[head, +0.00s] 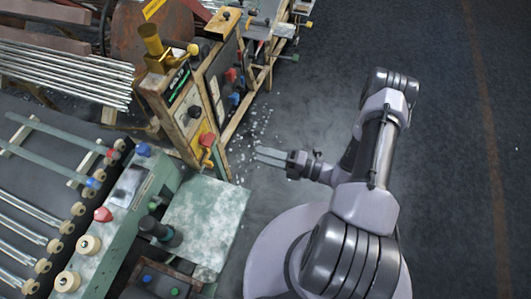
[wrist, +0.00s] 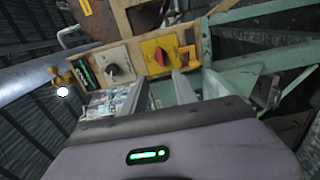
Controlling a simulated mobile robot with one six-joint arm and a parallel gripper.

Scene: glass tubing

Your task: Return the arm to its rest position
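My arm is folded over my round base in the head view, bent at the elbow on the right side. My gripper (head: 272,157) points left toward the machine controls, over the floor. Its two fingers are apart with nothing between them. In the wrist view my gripper (wrist: 165,90) also shows its fingers spread and empty. Beyond them is a wooden-framed control panel with a black knob (wrist: 112,69) and a yellow plate with a red switch (wrist: 160,54).
The control panel (head: 190,112) and a pale green metal plate (head: 203,222) stand left of my gripper. Glass tubes (head: 60,70) lie at the far left. Small shards (head: 252,138) litter the floor near the gripper. Dark floor on the right is clear.

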